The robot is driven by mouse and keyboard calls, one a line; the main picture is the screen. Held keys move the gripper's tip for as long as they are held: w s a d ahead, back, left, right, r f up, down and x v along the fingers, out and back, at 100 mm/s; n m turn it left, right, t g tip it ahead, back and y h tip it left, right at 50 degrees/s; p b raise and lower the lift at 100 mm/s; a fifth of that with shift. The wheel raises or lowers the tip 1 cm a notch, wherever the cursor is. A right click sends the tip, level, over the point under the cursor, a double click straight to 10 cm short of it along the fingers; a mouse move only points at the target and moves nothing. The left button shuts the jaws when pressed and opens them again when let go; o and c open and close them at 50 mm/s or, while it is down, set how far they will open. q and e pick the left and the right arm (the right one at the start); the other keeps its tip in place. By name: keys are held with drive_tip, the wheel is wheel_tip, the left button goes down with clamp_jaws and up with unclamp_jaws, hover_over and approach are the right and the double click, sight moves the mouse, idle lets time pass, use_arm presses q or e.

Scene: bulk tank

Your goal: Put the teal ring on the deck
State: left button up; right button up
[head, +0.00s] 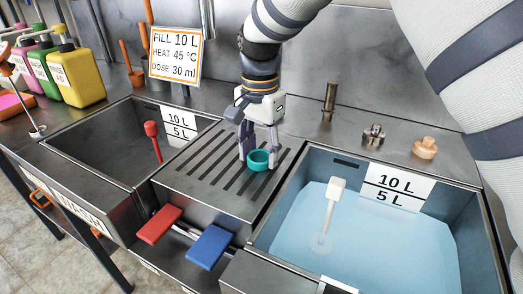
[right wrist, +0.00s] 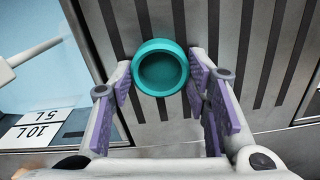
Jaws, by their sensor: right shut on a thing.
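The teal ring (head: 259,161) is between the fingertips of my right gripper (head: 257,156), over the right part of the slotted metal deck (head: 205,183). The deck lies between the two basins. In the right wrist view the ring (right wrist: 161,46) sits between the purple-padded fingers of my right gripper (right wrist: 161,78), with the deck's dark slots behind it. The right gripper points down and is shut on the ring. The ring is at or just above the deck; I cannot tell whether it touches. My left gripper is not in view.
The right basin (head: 277,228) holds blue water and a white-handled tool (head: 332,205). The left basin (head: 90,150) has a red-handled tool (head: 153,135). Red (head: 160,224) and blue (head: 210,247) pads stand in front of the deck. The deck's left part is clear.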

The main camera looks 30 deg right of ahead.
sight(261, 156)
drive_tip(key=o, duration=0.9)
drive_tip(key=shift+c, duration=0.2)
drive_tip(key=shift+o, duration=0.9)
drive_tip(key=shift+s, duration=0.1)
wheel_tip(261, 156, up, 12)
drive_tip(key=shift+r, duration=0.1)
